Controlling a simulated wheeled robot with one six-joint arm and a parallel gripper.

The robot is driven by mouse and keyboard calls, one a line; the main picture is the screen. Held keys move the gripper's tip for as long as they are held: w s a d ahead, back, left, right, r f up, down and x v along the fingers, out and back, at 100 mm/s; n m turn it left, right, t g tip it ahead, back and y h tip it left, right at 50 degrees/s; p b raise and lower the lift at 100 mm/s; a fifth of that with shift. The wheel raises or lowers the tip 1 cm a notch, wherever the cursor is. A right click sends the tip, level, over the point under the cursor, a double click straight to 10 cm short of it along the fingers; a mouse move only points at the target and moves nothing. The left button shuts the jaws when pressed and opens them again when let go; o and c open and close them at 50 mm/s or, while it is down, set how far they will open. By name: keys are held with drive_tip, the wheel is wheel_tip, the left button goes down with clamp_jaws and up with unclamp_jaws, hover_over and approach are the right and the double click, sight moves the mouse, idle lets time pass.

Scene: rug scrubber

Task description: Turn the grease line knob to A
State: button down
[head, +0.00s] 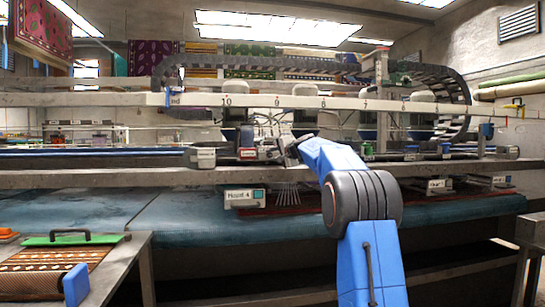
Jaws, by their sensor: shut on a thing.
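My blue arm reaches forward to the machine's middle beam. My gripper (290,151) is at that beam, small in the picture and seen from behind. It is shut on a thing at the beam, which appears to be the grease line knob. The knob itself is hidden by the gripper and wrist, so its pointer and the letter A cannot be read. A small box with a red and white label (248,154) sits just left of my gripper.
A long grey beam (110,179) runs across below my gripper. A side table at lower left holds a patterned rug (40,270) and a green-based handled tool (75,240).

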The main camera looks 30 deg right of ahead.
drive_tip(key=shift+f, duration=0.1)
drive_tip(key=c, duration=1.5)
unclamp_jaws()
drive_tip(key=shift+d, duration=0.1)
drive_tip(key=shift+s, duration=0.15)
drive_tip(key=s+r, duration=0.1)
drive_tip(key=s, duration=0.4)
drive_tip(key=s+r, duration=0.1)
drive_tip(key=s, duration=0.5)
drive_tip(key=s+d, duration=0.1)
drive_tip(key=s, duration=0.5)
drive_tip(key=shift+r, duration=0.4)
